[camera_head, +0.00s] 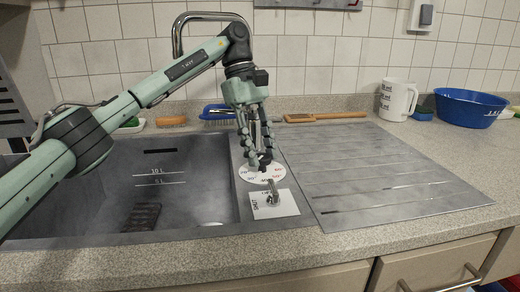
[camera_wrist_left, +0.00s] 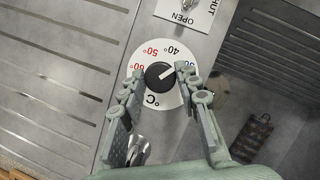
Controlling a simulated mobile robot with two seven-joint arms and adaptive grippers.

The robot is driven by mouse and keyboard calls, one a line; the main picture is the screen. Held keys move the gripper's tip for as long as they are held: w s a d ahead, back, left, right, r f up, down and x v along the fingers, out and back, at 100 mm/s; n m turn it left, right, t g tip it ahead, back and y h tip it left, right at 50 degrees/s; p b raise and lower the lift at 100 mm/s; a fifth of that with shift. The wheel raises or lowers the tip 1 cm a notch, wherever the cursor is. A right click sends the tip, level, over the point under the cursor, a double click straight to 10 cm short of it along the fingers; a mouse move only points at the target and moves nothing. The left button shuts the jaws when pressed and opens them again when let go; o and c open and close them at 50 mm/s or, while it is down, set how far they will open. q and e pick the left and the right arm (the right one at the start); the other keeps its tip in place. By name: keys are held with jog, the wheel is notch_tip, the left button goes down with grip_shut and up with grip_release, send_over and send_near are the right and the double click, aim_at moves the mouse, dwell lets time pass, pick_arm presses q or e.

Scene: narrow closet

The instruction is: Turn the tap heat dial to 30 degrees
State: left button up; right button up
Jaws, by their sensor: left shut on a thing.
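The heat dial is a round white plate (camera_head: 252,175) on the metal strip between the sink and the drainboard, with a black knob in its middle. In the left wrist view the knob (camera_wrist_left: 159,76) has a white pointer line aimed up and right, just past the 40° mark toward the right finger. My left gripper (camera_head: 260,163) reaches down from above and is shut on the knob, one finger on each side (camera_wrist_left: 158,77). My right gripper is not in view.
An OPEN/SHUT plate (camera_head: 287,205) with a small lever sits in front of the dial. The sink (camera_head: 100,195) lies left, the bare drainboard (camera_head: 370,170) right. Brushes lie behind. A white jug (camera_head: 396,100) and blue bowl (camera_head: 468,108) stand at the back right.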

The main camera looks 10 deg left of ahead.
pick_arm(q)
jog(key=shift+m+y, duration=0.3)
jog(key=shift+m, duration=0.4)
jog(key=o, duration=1.1)
jog(key=shift+o, duration=0.2)
jog(key=shift+r, duration=0.1)
jog(key=v, duration=0.7)
jog(key=shift+w+r, duration=0.15)
jog(key=shift+w, duration=0.05)
jog(key=shift+s, duration=0.1)
